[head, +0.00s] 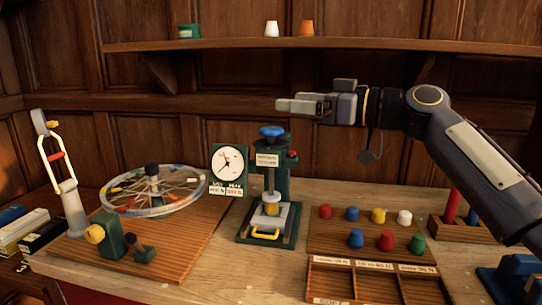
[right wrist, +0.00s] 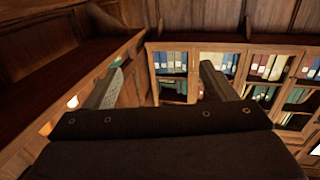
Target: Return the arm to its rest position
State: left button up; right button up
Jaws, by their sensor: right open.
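My right arm comes in from the right in the head view. Its gripper (head: 302,105) points left, raised above the bench and below the wall shelf. In the right wrist view the two fingers of the right gripper (right wrist: 160,88) stand well apart with nothing between them. The gripper is open and empty, and touches nothing that I can see. My left gripper is not in view.
A green press with a blue knob (head: 271,131) and a dial (head: 230,165) stands below the gripper. A spoked wheel (head: 160,190) is at left. Coloured pegs (head: 378,215) sit on a wooden board. The wall shelf (head: 350,43) runs behind. A bookcase (right wrist: 185,62) shows in the wrist view.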

jog(key=s+d+f+m+g+h, duration=0.1)
jog(key=s+d+f+m+h, duration=0.35)
jog(key=s+f, duration=0.75)
jog(key=s+d+f+m+h, duration=0.45)
jog(key=s+f, duration=0.45)
jog(key=f, duration=0.6)
jog(key=s+d+f+m+g+h, duration=0.1)
jog(key=s+d+f+m+h, duration=0.4)
jog(key=s+f, duration=0.7)
pick_arm(q)
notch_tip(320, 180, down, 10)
jog(key=b, duration=1)
pick_arm(e)
notch_tip(320, 180, down, 12)
jog(key=y, duration=0.1)
pick_arm(q)
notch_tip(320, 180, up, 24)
jog(key=p, duration=2.3)
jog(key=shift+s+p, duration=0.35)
jog(key=shift+p, duration=0.05)
pick_arm(e)
notch_tip(320, 180, up, 24)
jog(key=shift+d+f+m, duration=0.25)
jog(key=shift+d+m, duration=0.05)
jog(key=shift+d, duration=0.15)
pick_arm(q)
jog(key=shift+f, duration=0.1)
pick_arm(e)
jog(key=shift+w, duration=0.1)
